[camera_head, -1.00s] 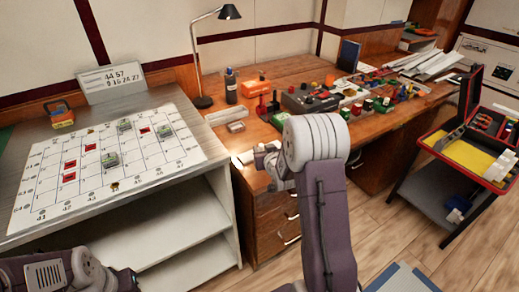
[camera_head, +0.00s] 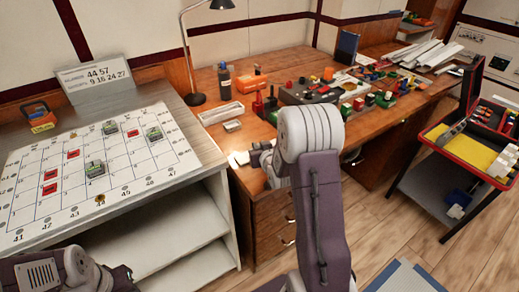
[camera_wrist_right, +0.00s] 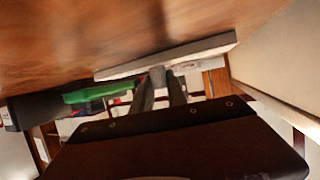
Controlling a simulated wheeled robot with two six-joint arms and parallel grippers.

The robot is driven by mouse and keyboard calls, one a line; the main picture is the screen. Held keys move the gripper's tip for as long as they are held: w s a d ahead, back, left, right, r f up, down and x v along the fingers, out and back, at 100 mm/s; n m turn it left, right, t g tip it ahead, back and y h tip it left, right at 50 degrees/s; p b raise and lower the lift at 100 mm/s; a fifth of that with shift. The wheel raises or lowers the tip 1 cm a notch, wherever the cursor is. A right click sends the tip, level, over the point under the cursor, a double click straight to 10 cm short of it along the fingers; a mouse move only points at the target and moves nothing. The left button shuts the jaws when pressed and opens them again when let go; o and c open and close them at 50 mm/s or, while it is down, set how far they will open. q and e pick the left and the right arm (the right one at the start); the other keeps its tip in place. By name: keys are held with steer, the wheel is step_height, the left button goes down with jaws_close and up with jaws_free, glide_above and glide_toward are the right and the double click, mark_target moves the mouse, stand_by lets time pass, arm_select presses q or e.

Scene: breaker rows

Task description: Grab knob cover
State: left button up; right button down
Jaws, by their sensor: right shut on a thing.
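The knob cover (camera_wrist_right: 205,52) is a pale flat plate with a small grey knob, seen edge-on in the right wrist view. My right gripper (camera_wrist_right: 160,82) is shut on its knob. In the head view a pale patch (camera_head: 238,158), likely the cover, shows beside my right gripper (camera_head: 254,157) at the desk's left front edge; my forearm and wrist hide part of it. Whether the cover touches the desk I cannot tell. My left gripper (camera_head: 122,276) is low at the bottom left, dark and partly seen, and its opening cannot be made out.
The wooden desk (camera_head: 262,94) holds a pale open box (camera_head: 221,113), a lamp (camera_head: 198,98), an orange box (camera_head: 252,86) and a control box with knobs (camera_head: 308,93). At left, a slanted board (camera_head: 60,205) carries red and green pieces. A red-edged tray stand (camera_head: 435,131) is at right.

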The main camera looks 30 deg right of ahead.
steer(key=r+p, duration=0.1)
steer(key=r, duration=0.1)
steer(key=d+r+p, duration=0.1)
steer(key=r, duration=0.1)
steer(key=shift+r, duration=0.4)
steer(key=d+r+p, duration=0.3)
steer(key=d+r, duration=0.3)
steer(key=d, duration=0.4)
steer(key=shift+s+d+p, duration=0.15)
steer(key=shift+d+p, duration=0.15)
steer(key=shift+d, duration=0.1)
